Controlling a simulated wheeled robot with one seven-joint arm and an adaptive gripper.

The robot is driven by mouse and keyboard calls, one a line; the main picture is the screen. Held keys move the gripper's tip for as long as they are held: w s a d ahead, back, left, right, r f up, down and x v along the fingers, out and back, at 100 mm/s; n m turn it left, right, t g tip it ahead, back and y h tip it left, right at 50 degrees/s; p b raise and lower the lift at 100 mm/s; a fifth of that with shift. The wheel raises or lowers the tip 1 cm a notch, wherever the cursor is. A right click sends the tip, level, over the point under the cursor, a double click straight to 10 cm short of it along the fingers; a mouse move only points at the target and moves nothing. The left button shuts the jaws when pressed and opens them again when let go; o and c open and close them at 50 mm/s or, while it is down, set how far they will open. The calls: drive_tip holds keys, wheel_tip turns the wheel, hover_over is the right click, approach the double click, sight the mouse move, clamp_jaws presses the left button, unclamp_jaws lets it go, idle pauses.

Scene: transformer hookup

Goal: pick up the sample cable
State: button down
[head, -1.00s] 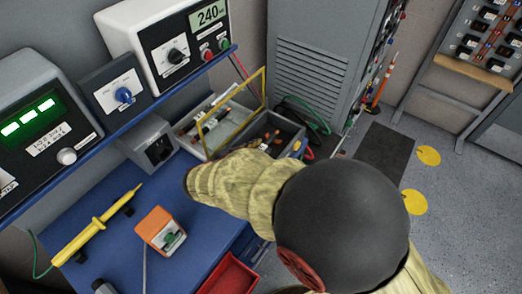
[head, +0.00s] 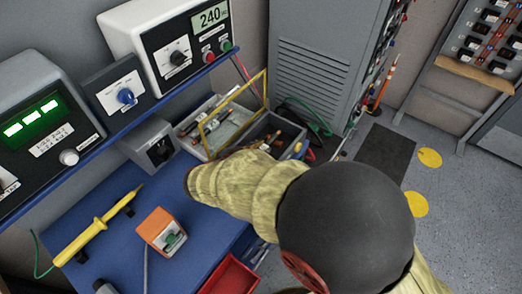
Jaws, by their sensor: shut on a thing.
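My arm in its khaki sleeve reaches over the blue bench (head: 195,222) toward the tray and bin at the back. My gripper is not visible; the sleeve and the dark round part of my arm cover that area. I cannot make out a sample cable for certain. A light tray (head: 190,146) with a raised yellow frame (head: 265,92) holds small dark and pale items. A grey bin (head: 296,137) beside it holds small copper-coloured pieces (head: 272,138), partly hidden by my sleeve.
A yellow probe (head: 95,225) and an orange device (head: 160,232) lie on the bench. A red bin (head: 232,277) is at its front. Instruments line the shelf, including a 240 meter (head: 185,40). A grey cabinet (head: 315,60) and green cable (head: 318,118) stand behind.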

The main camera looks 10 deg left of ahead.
wheel_tip(320, 180, up, 3)
drive_tip(key=shift+f+p, duration=0.15)
drive_tip(key=shift+p, duration=0.35)
drive_tip(key=s+d+r+p, duration=0.3)
drive_tip(key=s+d+r, duration=0.5)
drive_tip(key=d, duration=0.3)
drive_tip(key=shift+s+r+p, duration=0.25)
drive_tip(key=shift+r+p, duration=0.1)
drive_tip(key=shift+r, duration=0.5)
drive_tip(key=shift+d, duration=0.1)
